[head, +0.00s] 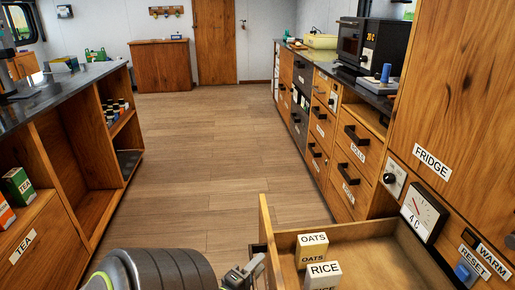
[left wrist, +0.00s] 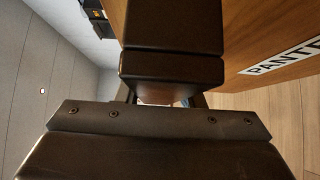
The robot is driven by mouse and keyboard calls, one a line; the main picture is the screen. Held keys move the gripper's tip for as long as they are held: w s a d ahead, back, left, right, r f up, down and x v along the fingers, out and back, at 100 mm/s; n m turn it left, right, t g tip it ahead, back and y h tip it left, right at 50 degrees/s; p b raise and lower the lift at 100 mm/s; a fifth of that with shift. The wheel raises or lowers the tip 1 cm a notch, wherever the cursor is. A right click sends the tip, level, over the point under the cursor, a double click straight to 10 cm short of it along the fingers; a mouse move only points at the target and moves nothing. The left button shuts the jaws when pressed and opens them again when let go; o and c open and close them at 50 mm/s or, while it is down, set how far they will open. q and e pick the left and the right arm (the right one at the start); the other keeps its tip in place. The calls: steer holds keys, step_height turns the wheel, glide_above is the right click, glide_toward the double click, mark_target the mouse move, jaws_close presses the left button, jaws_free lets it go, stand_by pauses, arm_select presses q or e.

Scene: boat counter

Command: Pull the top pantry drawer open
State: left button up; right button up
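The top pantry drawer (head: 345,241) stands well out from its cabinet at the bottom right of the head view. An OATS box (head: 312,250) and a RICE box (head: 322,276) stand inside it. My left gripper (head: 250,270) is at the outside of the drawer front and appears shut on its dark handle. In the left wrist view the handle (left wrist: 172,72) fills the space ahead of the gripper and hides most of the fingers. Part of the pantry label (left wrist: 287,56) shows on the wooden front. My right gripper is out of view.
The fridge door (head: 450,100) and a gauge (head: 423,212) are beside the drawer on the right. An open-shelved counter (head: 75,150) runs along the left. The wooden floor (head: 200,150) between the counters is clear.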

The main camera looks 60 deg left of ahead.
arm_select(q)
steer(key=o, duration=0.3)
steer(key=shift+o, duration=0.2)
steer(key=b+v, duration=0.3)
steer(key=v, duration=1.4)
steer(key=shift+s+b, duration=0.2)
steer(key=shift+b, duration=0.1)
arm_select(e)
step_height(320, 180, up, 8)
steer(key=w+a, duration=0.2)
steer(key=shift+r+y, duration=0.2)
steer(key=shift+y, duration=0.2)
